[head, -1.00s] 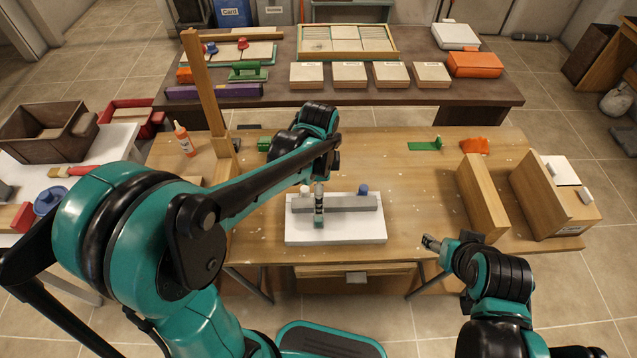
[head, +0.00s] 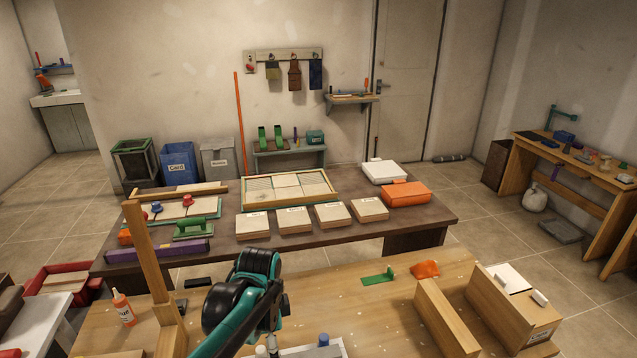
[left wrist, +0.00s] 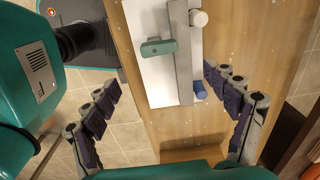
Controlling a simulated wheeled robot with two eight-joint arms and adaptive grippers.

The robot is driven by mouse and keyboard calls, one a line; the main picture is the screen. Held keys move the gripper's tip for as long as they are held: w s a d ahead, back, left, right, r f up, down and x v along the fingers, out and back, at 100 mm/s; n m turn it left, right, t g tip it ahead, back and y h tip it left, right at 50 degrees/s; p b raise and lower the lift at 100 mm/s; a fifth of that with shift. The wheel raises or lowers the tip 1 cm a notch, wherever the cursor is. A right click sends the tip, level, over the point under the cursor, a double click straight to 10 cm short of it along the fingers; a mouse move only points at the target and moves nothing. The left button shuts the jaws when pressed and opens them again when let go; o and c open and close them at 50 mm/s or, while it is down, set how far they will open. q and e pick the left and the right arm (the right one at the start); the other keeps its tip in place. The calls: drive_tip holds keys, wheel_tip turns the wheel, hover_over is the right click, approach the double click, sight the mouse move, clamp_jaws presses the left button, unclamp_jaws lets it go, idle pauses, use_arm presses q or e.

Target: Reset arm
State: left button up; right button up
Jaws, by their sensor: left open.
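My left gripper (left wrist: 160,80) shows in the left wrist view with its two dark, padded fingers spread wide and nothing between them. Beyond it is a white board (left wrist: 150,88) on the wooden workbench. A grey bar (left wrist: 181,60) lies along the board, with a white knob (left wrist: 199,18) and a blue knob (left wrist: 199,91) beside it. A small green block (left wrist: 158,47) is at the bar's side. In the head view my left arm (head: 240,305) reaches over the bench; its gripper is not distinguishable there. My right gripper is outside both views.
The workbench (head: 385,318) holds an upright wooden post (head: 150,255), a glue bottle (head: 123,308), a wooden panel (head: 447,318) and a wooden box (head: 512,305). A dark table (head: 330,232) behind carries boxes, a framed tray and tools.

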use_arm(q)
drive_tip(key=s+a+r+n+t, duration=0.1)
drive_tip(key=s+a+n+t, duration=0.1)
drive_tip(key=s+n, duration=0.3)
drive_tip(key=s+a+r+n+t, duration=0.1)
drive_tip(key=s+a+n+t, duration=0.2)
drive_tip(key=n, duration=0.6)
drive_tip(key=shift+s+r+t, duration=0.2)
drive_tip(key=shift+s+t, duration=0.7)
drive_tip(key=shift+s, duration=0.35)
